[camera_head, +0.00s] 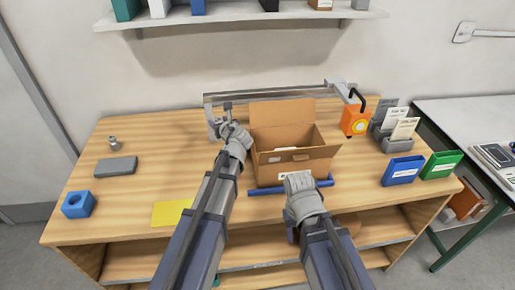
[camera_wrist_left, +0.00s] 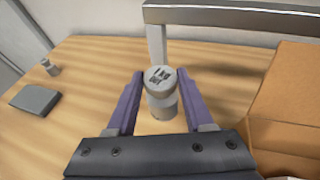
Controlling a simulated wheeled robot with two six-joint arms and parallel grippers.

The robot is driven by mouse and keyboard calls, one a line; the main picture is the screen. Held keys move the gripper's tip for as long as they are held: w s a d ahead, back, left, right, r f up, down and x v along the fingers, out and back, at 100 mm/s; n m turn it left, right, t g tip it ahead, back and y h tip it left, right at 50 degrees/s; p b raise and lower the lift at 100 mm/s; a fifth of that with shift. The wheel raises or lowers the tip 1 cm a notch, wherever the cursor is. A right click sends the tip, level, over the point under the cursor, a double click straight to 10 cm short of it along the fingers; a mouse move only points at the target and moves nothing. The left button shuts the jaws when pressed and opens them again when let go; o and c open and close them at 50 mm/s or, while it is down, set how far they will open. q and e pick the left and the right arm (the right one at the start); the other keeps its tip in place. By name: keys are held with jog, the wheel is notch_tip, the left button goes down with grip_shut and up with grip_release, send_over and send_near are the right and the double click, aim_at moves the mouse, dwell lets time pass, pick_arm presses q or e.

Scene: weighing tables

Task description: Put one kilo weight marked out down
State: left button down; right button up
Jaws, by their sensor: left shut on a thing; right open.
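A grey metal weight (camera_wrist_left: 160,88) with dark marks on its top stands upright between the purple fingers of my left gripper (camera_wrist_left: 155,100) in the left wrist view. I cannot read the marks surely. In the head view my left gripper (camera_head: 226,112) is shut on it, behind and left of the cardboard box. Whether the weight touches the table is unclear. A second small grey weight (camera_head: 113,142) stands at the left of the table; it also shows in the left wrist view (camera_wrist_left: 50,66). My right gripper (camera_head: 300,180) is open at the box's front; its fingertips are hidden.
An open cardboard box (camera_head: 292,160) stands mid-table with a blue bar (camera_head: 262,190) before it. A grey block (camera_head: 116,166), blue block (camera_head: 78,204) and yellow sheet (camera_head: 168,213) lie left. A metal frame (camera_head: 270,96) stands behind. Blue and green bins are right.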

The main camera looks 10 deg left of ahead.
pick_arm(q)
jog(key=shift+f+b, duration=4.95)
jog(key=shift+b, duration=0.05)
jog(key=shift+f, duration=0.2)
jog(key=shift+c, duration=1.4)
grip_release()
jog(key=shift+r, duration=0.1)
jog(key=shift+r, duration=0.2)
jog(key=p+v, duration=0.4)
jog(key=v, duration=0.8)
